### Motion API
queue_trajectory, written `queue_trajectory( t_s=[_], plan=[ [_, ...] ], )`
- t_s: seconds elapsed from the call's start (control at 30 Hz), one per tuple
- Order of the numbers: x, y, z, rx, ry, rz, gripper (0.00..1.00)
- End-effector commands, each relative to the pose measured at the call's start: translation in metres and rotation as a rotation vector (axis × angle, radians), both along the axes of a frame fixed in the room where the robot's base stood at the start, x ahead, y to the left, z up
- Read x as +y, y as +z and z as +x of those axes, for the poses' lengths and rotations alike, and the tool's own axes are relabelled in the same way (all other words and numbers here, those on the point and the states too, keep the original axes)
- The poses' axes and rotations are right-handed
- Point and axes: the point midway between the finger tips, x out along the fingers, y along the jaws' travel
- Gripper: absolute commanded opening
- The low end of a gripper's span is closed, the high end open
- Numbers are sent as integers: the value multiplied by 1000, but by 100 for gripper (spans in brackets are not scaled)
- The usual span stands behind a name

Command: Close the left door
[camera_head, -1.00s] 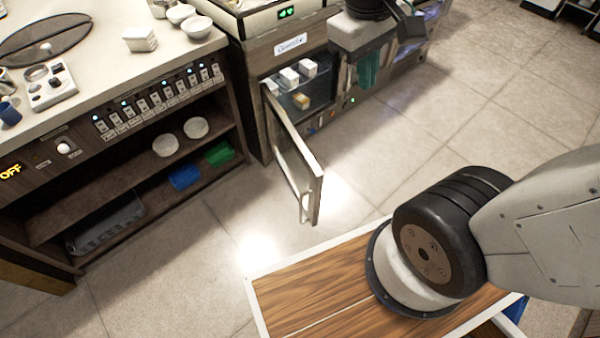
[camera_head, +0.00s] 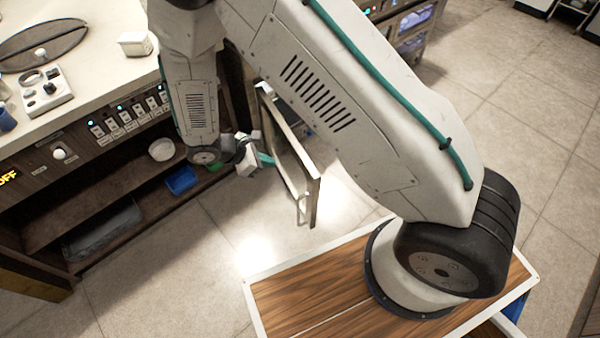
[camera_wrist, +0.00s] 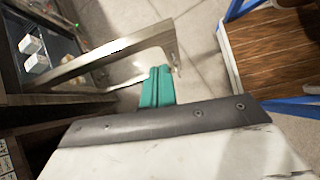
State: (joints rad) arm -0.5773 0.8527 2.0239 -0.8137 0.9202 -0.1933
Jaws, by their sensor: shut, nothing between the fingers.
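The left door (camera_head: 297,160) stands open in the head view. It has a pale metal frame and a handle (camera_head: 302,208) at its free end. In the wrist view the door's frame (camera_wrist: 100,62) slants across the upper left, with a panel behind it. My gripper (camera_head: 266,160) is on the left side of the door, close to its panel. Its teal fingers (camera_wrist: 157,88) are together and empty in the wrist view, overlapping the door's panel. I cannot tell whether they touch it. My arm hides most of the cabinet in the head view.
White and pale blocks (camera_wrist: 34,53) sit inside the open cabinet. A counter with shelves (camera_head: 110,205) stands left of my gripper, with a blue bin (camera_head: 181,181) on a shelf. A wood-topped surface (camera_head: 290,300) is below. The floor around the door's free end is clear.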

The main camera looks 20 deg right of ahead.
Motion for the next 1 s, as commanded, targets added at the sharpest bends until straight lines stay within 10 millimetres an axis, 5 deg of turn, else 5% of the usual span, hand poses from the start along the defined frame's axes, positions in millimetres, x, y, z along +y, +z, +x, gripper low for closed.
queue_trajectory(
  t_s=[0.1,0.37,0.8,1.0],
  plan=[
    [7,-32,-6,41,72,-22,0],
    [0,-57,-8,64,107,-33,0],
    [-63,-119,-6,64,103,-32,0],
    [-91,-117,-3,61,103,-31,0]
  ],
)
